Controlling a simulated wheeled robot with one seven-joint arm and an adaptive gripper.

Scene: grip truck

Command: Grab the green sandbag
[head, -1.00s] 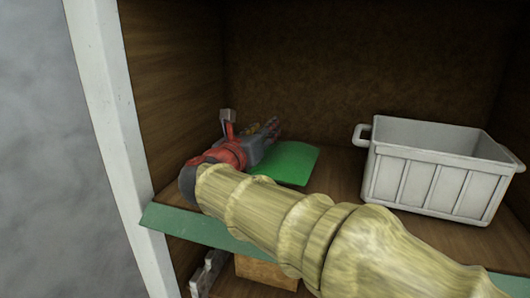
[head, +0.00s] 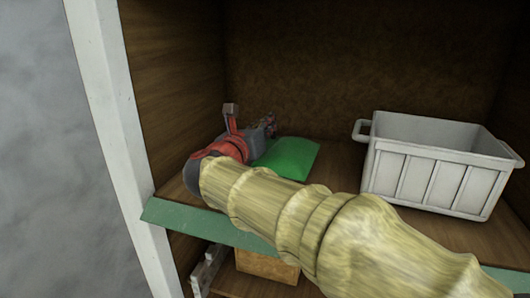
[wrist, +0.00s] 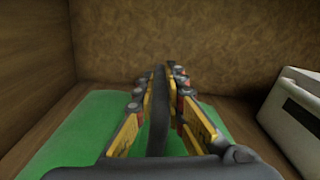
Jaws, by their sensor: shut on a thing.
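The green sandbag (head: 291,158) lies on the shelf, left of the white bin. It also shows in the wrist view (wrist: 75,140), spreading out on both sides of the fingers. My gripper (head: 269,124) is over the bag's left part in the head view, and its body and the arm hide some of the bag. In the wrist view my gripper (wrist: 160,80) has its yellow and grey fingers drawn together, shut on the sandbag. The bag appears to rest on the shelf still.
A white bin (head: 425,181) with handles stands on the shelf to the right; its side shows in the wrist view (wrist: 296,110). A wooden wall (head: 165,90) is close on the left. A green shelf edge (head: 170,218) runs along the front, with a cardboard box (head: 267,266) below.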

